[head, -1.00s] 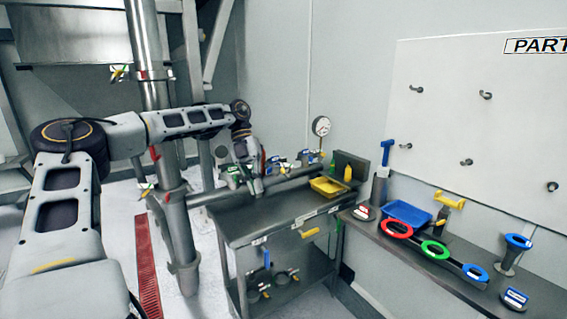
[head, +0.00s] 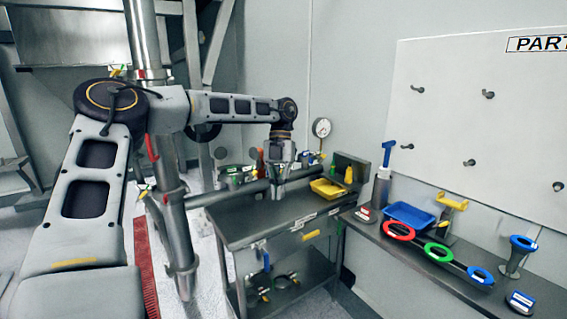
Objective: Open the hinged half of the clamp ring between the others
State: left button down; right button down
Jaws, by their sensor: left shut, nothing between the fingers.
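My left gripper (head: 276,190) points down over the horizontal pipe (head: 232,193) at the back of the grey bench. It is shut, with nothing seen between its fingers. Small clamp rings with coloured handles sit along this pipe: one with green (head: 235,178) left of the gripper and one at the right (head: 308,158). The spot between them is mostly hidden behind my gripper and wrist, so I cannot tell whether the middle ring's hinged half is open. Whether the gripper touches anything is unclear. My right gripper is not in view.
A yellow tray (head: 327,188) and a yellow bottle (head: 348,175) stand on the bench. A vertical pipe (head: 172,215) rises at left. The right shelf holds a blue tray (head: 408,214) and red (head: 398,231), green (head: 438,252) and blue (head: 480,275) rings. The bench front is clear.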

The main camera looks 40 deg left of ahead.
aim_at(278, 169)
jog(key=i+j, duration=1)
jog(key=j, duration=0.25)
jog(key=i+j, duration=0.55)
